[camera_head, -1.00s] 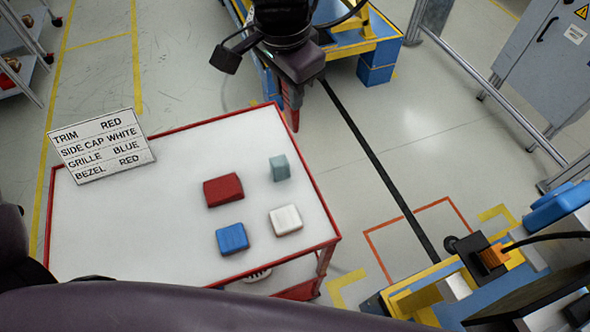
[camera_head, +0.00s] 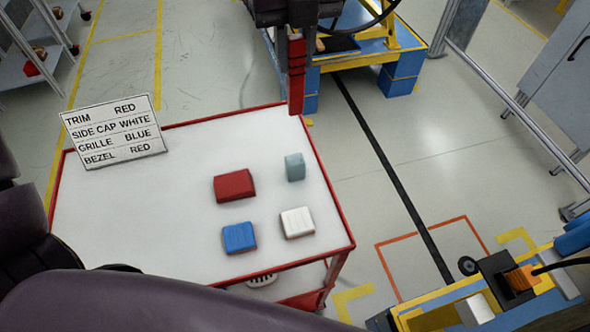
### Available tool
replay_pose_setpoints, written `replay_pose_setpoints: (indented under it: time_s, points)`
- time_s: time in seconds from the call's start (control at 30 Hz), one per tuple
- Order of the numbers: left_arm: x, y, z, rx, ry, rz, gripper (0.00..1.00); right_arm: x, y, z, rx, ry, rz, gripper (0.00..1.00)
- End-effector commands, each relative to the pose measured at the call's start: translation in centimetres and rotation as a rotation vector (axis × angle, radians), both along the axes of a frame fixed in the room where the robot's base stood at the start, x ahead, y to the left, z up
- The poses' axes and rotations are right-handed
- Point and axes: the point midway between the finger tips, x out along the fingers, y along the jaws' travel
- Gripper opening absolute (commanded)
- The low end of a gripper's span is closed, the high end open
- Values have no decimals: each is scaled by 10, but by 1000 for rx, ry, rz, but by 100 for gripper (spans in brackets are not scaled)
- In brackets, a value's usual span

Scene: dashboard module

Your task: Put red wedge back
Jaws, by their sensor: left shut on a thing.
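My left gripper (camera_head: 297,100) hangs at the top centre, beyond the far right corner of the white table (camera_head: 120,215). It is shut on a narrow red piece (camera_head: 297,72), which I take for the red wedge. Its outline is hard to tell from the fingers. A red block (camera_head: 234,186) lies on the table, with a blue block (camera_head: 239,237) in front of it. A white block (camera_head: 297,222) lies to the right of the blue one, and a grey-green block (camera_head: 294,167) behind the white one. My right gripper is not in view.
A label sign (camera_head: 113,131) stands at the table's back left. The table's left half is clear. A blue and yellow stand (camera_head: 405,75) is behind the gripper. Yellow-framed equipment with an orange connector (camera_head: 523,278) is at the lower right.

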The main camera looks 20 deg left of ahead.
Motion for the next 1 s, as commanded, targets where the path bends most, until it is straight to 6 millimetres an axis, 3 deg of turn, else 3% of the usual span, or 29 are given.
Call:
replay_pose_setpoints:
  time_s: [0.53, 1.0]
  points:
    - [-2, 0, -132, -1, 8, -13, 0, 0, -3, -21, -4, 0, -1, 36]
    - [-1, 0, -190, 0, 4, -11, 0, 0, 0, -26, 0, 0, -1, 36]
